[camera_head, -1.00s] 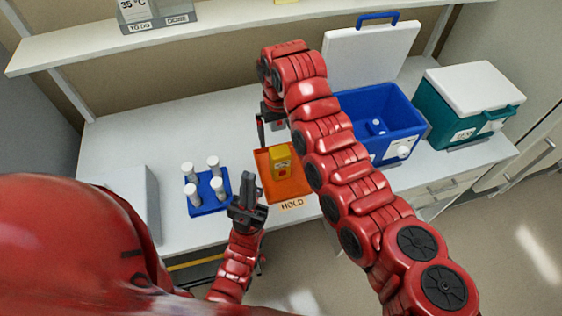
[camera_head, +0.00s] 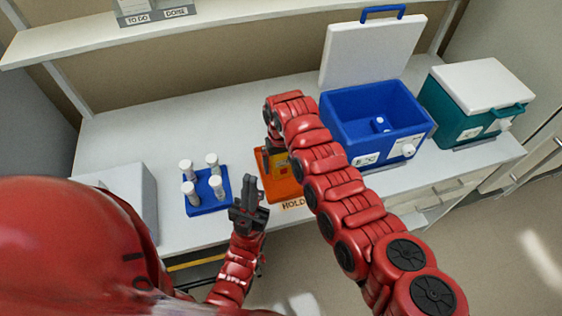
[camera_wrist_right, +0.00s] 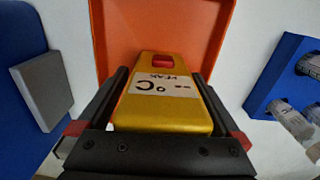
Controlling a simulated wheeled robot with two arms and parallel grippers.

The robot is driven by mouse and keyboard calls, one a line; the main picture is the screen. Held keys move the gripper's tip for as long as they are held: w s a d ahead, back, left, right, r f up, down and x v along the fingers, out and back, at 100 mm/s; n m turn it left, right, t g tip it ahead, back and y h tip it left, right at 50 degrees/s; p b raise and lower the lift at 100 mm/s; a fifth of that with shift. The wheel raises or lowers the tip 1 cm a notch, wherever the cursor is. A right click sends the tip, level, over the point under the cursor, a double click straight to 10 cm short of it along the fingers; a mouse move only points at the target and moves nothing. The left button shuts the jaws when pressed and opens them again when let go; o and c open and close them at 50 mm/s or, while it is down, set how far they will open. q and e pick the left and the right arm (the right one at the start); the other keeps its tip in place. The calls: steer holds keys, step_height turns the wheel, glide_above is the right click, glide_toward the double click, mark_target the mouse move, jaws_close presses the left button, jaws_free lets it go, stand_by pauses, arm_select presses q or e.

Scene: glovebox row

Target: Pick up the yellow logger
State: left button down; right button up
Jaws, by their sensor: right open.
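The yellow logger (camera_wrist_right: 165,95), with a white label and a small red patch, lies on the orange tray (camera_wrist_right: 165,20) marked HOLD. In the head view my right arm covers most of the logger (camera_head: 281,164). My right gripper (camera_wrist_right: 161,76) is open, with one finger along each side of the logger; I cannot tell whether they touch it. My left gripper (camera_head: 249,192) is over the bench's front edge, left of the orange tray (camera_head: 284,188), with nothing visible in it; its finger gap is unclear.
A blue rack (camera_head: 207,192) with several white-capped vials stands left of the tray. An open blue cooler (camera_head: 375,115) and a closed teal cooler (camera_head: 470,110) stand to the right. A shelf (camera_head: 230,25) runs above the bench.

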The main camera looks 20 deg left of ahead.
steer(key=c, duration=1.5)
steer(key=shift+o, duration=0.2)
steer(key=shift+r, duration=0.2)
